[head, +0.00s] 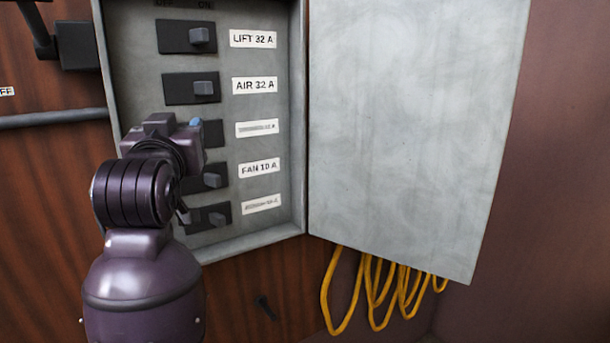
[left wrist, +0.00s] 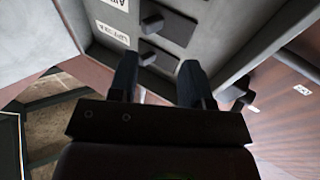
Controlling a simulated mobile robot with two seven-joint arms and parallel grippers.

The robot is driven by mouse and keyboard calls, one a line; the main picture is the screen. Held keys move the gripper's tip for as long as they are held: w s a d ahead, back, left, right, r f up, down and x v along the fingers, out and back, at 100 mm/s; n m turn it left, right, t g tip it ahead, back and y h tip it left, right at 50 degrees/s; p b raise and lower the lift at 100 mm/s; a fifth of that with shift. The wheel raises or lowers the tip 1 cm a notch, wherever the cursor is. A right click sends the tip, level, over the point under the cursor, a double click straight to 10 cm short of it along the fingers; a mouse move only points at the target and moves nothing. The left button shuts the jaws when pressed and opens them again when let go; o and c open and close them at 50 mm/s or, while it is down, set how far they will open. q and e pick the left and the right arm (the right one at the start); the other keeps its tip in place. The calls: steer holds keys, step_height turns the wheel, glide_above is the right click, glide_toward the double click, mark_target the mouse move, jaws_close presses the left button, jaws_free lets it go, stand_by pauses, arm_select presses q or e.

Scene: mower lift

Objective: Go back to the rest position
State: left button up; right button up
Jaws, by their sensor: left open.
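My left gripper (left wrist: 158,78) is open in the left wrist view, its two dark fingers apart with nothing seen held. Beyond the fingers is the LIFT 32 A switch, its lever (left wrist: 148,58) showing between them; I cannot tell the gap. In the head view my left arm stands before the grey breaker box (head: 275,222) and covers part of the lower switches; its fingers are mostly hidden there. The LIFT 32 A lever (head: 202,35) and AIR 32 A lever (head: 204,88) sit to the right, under ON. My right gripper is not in view.
The box's grey door (head: 410,130) hangs open to the right. Yellow cables (head: 375,295) loop below it. A dark bracket (head: 78,45) and a grey pipe (head: 50,119) are on the wooden wall at left.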

arm_select(q)
steer(key=w+d+f+m+t+h, duration=0.1)
steer(key=w+f+m+h, duration=0.1)
steer(key=f, duration=0.5)
steer(key=w+d+f+m+h, duration=0.1)
steer(key=w+f+h, duration=0.1)
steer(key=f, duration=0.4)
steer(key=s+a+f+g, duration=0.1)
steer(key=s+a+f, duration=0.1)
steer(key=f, duration=0.7)
steer(key=s+a+f+g, duration=0.1)
steer(key=s+f, duration=0.1)
steer(key=f, duration=0.7)
steer(key=s+a+f+g, duration=0.3)
steer(key=s+f, duration=0.9)
steer(key=f, duration=0.2)
steer(key=s+a+f+g+y, duration=0.1)
steer(key=s+a+f+g, duration=0.2)
steer(key=s+f, duration=0.9)
steer(key=shift+f+n+g, duration=0.3)
steer(key=shift+f+g, duration=0.4)
steer(key=shift+f, duration=0.15)
